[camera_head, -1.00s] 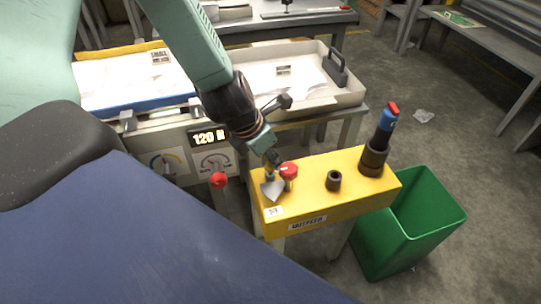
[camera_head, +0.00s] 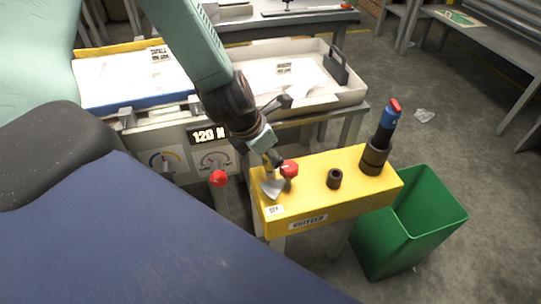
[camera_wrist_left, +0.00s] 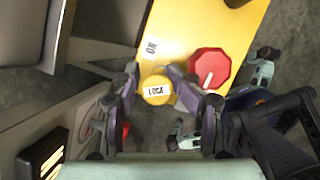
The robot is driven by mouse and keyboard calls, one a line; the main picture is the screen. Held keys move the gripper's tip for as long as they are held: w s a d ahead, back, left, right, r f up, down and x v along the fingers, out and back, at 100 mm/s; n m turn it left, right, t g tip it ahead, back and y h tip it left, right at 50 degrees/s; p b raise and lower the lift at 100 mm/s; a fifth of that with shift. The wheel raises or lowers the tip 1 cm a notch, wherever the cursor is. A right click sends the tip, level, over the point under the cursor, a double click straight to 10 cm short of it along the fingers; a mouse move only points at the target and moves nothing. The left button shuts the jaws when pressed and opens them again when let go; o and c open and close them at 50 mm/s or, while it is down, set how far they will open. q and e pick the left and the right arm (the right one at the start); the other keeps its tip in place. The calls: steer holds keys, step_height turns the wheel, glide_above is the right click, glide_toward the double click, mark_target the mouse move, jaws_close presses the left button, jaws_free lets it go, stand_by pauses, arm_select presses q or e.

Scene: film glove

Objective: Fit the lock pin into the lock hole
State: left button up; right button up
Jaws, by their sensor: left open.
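A yellow round cap (camera_wrist_left: 157,90) marked "LOCK", which looks like the lock pin's head, lies between the two fingers of my left gripper in the left wrist view. My left gripper (camera_wrist_left: 152,72) is open, with a finger on each side of the cap; I cannot tell if either touches it. In the head view my left gripper (camera_head: 270,162) is at the left end of a yellow block (camera_head: 315,195), beside a red knob (camera_head: 289,168). The pin is mostly hidden there. I cannot make out the lock hole. My right gripper is not in view.
A black hollow socket (camera_head: 334,179) and a dark holder with a blue, red-topped tool (camera_head: 387,122) stand on the block. A green bin (camera_head: 425,215) is at its right. A red ball-topped lever (camera_head: 218,178) stands left. Trays with papers (camera_head: 345,95) lie behind.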

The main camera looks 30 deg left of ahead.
arm_select(q)
steer(key=shift+r, duration=0.2)
stand_by(0.3)
steer(key=v, duration=1.1)
steer(key=shift+s+r, duration=0.2)
steer(key=shift+r, duration=0.15)
stand_by(0.3)
